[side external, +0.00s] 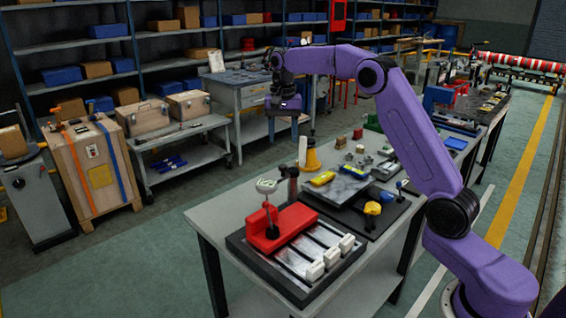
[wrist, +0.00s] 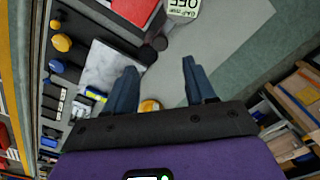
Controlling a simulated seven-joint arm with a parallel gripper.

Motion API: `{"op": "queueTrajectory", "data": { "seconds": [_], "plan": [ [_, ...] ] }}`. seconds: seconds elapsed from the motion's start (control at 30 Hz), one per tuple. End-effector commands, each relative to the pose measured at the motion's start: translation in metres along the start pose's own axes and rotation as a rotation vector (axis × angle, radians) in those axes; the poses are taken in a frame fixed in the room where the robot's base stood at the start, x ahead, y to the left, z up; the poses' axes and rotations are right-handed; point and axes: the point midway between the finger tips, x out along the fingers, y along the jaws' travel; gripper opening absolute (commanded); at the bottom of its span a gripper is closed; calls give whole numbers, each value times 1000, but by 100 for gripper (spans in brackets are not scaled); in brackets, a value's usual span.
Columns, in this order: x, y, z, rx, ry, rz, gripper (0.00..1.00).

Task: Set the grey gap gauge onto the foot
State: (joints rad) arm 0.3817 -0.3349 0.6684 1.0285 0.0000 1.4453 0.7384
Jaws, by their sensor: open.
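My gripper (side external: 284,112) is high above the far edge of the workbench, pointing down. In the wrist view its two dark blue fingers (wrist: 160,88) are spread with nothing held between them. A short dark post (side external: 292,186) stands just behind the red block. I cannot tell for sure which part is the grey gap gauge or which is the foot.
The red block sits on a dark base with white blocks (side external: 331,258). The bench's left corner (side external: 215,220) is clear.

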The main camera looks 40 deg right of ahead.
Motion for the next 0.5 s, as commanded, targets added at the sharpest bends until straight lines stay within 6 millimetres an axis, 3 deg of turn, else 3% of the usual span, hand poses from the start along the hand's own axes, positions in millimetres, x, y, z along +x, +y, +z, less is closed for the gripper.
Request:
{"op": "queueTrajectory", "data": {
  "seconds": [0.3,0.5],
  "plan": [
    [59,1,0,1,-3,3,55],
    [83,0,0,0,-1,1,55]
  ]
}}
